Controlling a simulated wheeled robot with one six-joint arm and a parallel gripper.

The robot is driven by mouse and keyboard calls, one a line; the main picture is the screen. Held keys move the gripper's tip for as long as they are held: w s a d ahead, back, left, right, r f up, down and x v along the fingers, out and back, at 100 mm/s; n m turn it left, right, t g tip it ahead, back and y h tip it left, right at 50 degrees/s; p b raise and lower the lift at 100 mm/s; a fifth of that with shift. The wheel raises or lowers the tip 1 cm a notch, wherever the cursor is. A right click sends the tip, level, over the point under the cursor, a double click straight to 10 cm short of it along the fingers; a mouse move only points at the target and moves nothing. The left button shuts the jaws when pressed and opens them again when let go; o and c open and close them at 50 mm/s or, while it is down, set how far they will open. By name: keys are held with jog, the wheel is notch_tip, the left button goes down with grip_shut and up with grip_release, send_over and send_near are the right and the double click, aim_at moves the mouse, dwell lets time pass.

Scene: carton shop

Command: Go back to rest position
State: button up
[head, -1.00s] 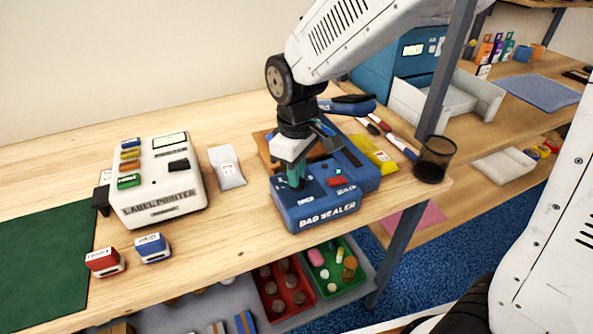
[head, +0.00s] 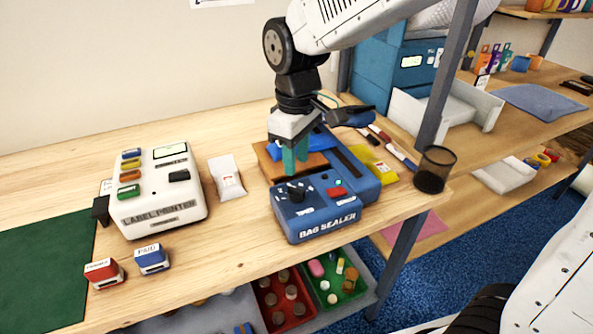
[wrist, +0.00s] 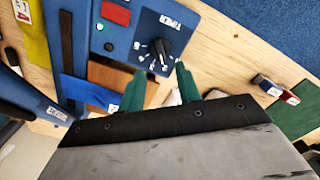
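My gripper (head: 295,162) has green fingers and points down above the blue bag sealer (head: 320,222). It is up and behind the sealer's black timer knob (head: 296,191), clear of it. In the wrist view, the two fingertips (wrist: 160,76) stand apart with nothing between them, and the timer knob (wrist: 160,50) shows just beyond them. The sealer also has a red button (head: 337,191) and a small lit light beside it. Its black-handled lever arm (head: 350,112) is raised at the back.
A label printer (head: 160,190), a white pouch (head: 227,178), and red (head: 104,272) and blue (head: 152,258) stamps stand left. A yellow packet (head: 382,172), markers and a mesh cup (head: 435,170) are at right. A grey shelf post (head: 445,80) rises close to my arm.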

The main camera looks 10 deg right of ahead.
jog(key=shift+r, duration=0.5)
